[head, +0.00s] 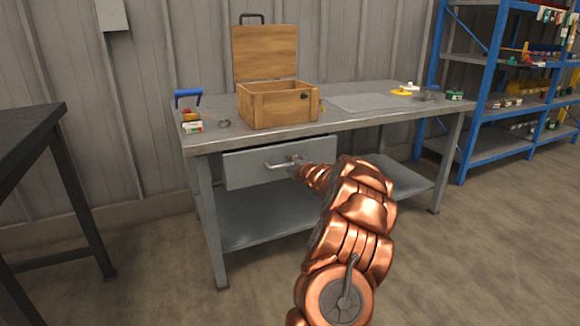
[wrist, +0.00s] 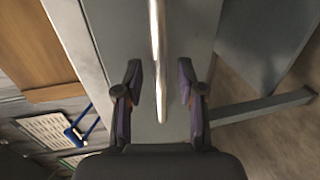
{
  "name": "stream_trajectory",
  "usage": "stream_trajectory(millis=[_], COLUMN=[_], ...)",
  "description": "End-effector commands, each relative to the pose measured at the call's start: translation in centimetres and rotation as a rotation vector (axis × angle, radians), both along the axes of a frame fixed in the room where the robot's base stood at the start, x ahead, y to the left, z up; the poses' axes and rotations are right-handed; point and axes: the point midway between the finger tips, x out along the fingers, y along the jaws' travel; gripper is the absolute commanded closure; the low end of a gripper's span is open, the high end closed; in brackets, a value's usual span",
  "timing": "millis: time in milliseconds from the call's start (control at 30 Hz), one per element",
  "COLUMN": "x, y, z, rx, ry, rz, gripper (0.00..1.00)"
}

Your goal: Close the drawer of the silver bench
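The silver bench (head: 350,124) stands against the wall, with a grey drawer (head: 245,168) under the left part of its top. The drawer front shows just below the bench edge; how far it stands out is hard to tell. Its bar handle (head: 277,166) is also in the wrist view (wrist: 156,50), running down the middle. My gripper (head: 298,161) is at the right end of the handle in the head view, partly hidden by my arm. In the wrist view my gripper (wrist: 159,82) is open, one finger on each side of the handle, with gaps visible.
An open wooden box (head: 283,106) stands on the bench top. A blue-handled item (head: 188,96) is at the left end. A lower shelf (head: 265,215) lies beneath the drawer. A dark table (head: 35,125) is at left, a blue rack (head: 485,90) at right. The floor between is clear.

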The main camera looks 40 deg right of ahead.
Motion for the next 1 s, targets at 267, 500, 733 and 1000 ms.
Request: stream_trajectory(millis=[267, 500, 733, 1000], x=[1.09, 1.11, 1.09, 1.08], y=[-0.18, -0.22, -0.23, -0.25], z=[-0.34, -0.31, -0.29, -0.31], rx=[0.000, 0.001, 0.001, 0.001], ry=[0.002, 0.001, 0.001, 0.001], rz=[0.003, 0.002, 0.002, 0.002], gripper=[0.61, 0.61, 0.84, 1.00])
